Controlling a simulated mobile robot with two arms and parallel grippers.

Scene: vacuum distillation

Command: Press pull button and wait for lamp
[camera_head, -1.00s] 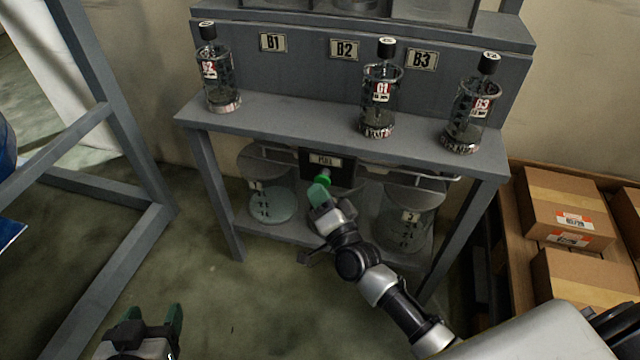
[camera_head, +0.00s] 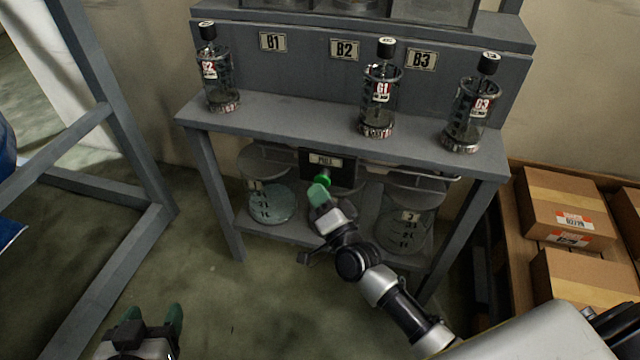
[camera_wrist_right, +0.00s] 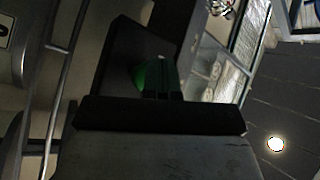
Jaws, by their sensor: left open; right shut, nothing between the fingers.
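The green pull button (camera_head: 324,181) sits on a dark panel (camera_head: 341,172) labelled PULL, under the front of the grey bench. My right gripper (camera_head: 317,191) is shut and empty, with its green fingertips at the button; the head view does not clearly show whether they touch. In the right wrist view a green round part (camera_wrist_right: 150,76) shows just past the dark gripper body, partly hidden. My left gripper (camera_head: 149,316) is open and empty, low at the left, far from the button. I cannot make out a lit lamp on the bench.
Glass bottles G2 (camera_head: 219,82), G1 (camera_head: 380,95) and G3 (camera_head: 471,108) stand on the grey bench (camera_head: 290,117). Large glass vessels (camera_head: 271,200) stand on its lower shelf. Cardboard boxes (camera_head: 565,212) are at the right, and a grey frame (camera_head: 112,150) is at the left.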

